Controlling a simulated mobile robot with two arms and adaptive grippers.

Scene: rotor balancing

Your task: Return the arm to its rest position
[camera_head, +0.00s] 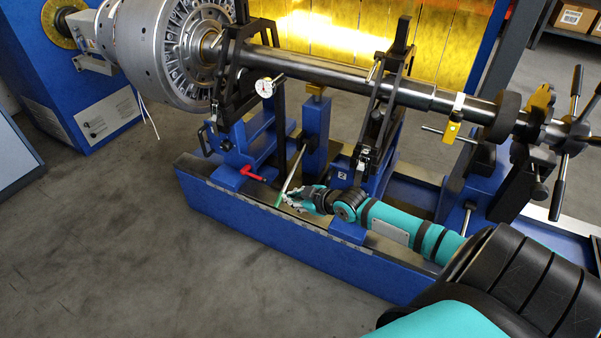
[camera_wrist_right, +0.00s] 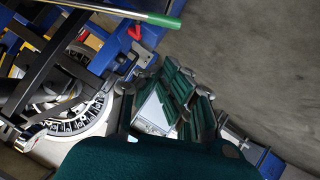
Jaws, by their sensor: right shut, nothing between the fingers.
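My right gripper (camera_head: 292,198) is at the end of my teal arm (camera_head: 390,222), which reaches in from the lower right in the head view. It hangs low over the blue machine bed, beside the lower end of a thin rod with a green end (camera_head: 280,199). The gripper is shut and empty. In the wrist view its dark green fingers (camera_wrist_right: 184,88) show in the middle, and the green-ended rod (camera_wrist_right: 150,17) crosses the top, apart from them. My left gripper is not in view.
The blue bed (camera_head: 270,235) carries stands that hold a long steel shaft (camera_head: 330,72) with a silver rotor at left. A red handle (camera_head: 252,174) and a dial gauge (camera_head: 265,88) are near. Open floor (camera_head: 100,240) lies in front at left.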

